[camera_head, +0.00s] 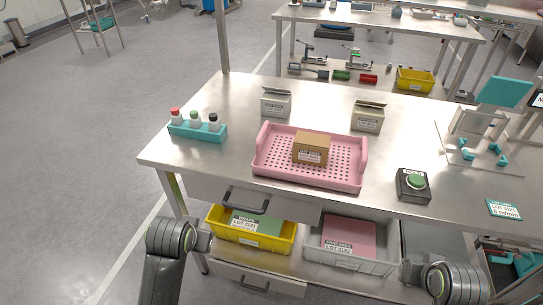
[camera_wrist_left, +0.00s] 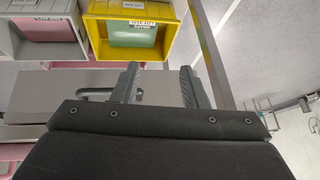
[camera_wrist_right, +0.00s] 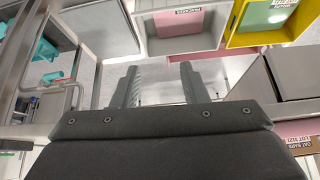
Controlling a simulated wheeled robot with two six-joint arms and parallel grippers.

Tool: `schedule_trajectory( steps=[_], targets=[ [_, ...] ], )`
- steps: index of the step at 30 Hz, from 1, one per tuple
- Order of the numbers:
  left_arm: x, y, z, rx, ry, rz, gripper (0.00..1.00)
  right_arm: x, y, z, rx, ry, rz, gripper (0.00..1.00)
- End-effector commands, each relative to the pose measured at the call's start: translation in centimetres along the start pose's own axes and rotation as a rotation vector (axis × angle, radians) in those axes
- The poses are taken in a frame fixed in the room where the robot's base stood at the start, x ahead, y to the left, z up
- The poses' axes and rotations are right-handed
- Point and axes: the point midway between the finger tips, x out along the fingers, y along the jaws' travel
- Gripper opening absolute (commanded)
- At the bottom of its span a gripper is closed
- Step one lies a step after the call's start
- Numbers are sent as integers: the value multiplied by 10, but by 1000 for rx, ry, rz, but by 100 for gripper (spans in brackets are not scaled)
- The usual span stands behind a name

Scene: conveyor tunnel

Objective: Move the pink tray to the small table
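The pink tray (camera_head: 275,169) with a perforated floor and raised end handles lies flat on the steel workbench (camera_head: 233,101). A brown cardboard box (camera_head: 311,148) sits in it. My left gripper is below and left of the tray, in front of the bench; its fingers show apart and empty in the left wrist view (camera_wrist_left: 160,86). My right gripper is below and right of the tray, in front of the bench; its fingers are apart and empty in the right wrist view (camera_wrist_right: 159,84). Neither gripper touches the tray. I cannot tell which surface is the small table.
A teal bottle rack (camera_head: 198,132) is left, a green-button box (camera_head: 413,185) right. Yellow (camera_head: 251,237) and grey (camera_head: 350,259) bins sit on the shelf below. Open floor lies left.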

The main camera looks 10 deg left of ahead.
Motion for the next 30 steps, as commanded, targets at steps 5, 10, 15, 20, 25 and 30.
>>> schedule_trajectory(
  steps=[5, 10, 15, 20, 25, 30],
  targets=[
    [-18, 26, -90, 23, 93, 15, 40, -16, -41, -84, 32, 87, -60, 40],
    [-48, 52, -166, 57, 170, 26, 40, -42, -81, -155, 51, 154, -115, 40],
    [-84, 76, -225, 92, 233, 29, 40, -74, -116, -210, 62, 206, -160, 40],
    [-106, 89, -254, 114, 265, 29, 40, -94, -134, -236, 64, 231, -181, 40],
    [-112, 92, -261, 120, 273, 28, 40, -100, -139, -242, 66, 238, -186, 40],
    [-112, 92, -260, 119, 273, 28, 40, -100, -138, -242, 66, 238, -186, 40]
  ],
)
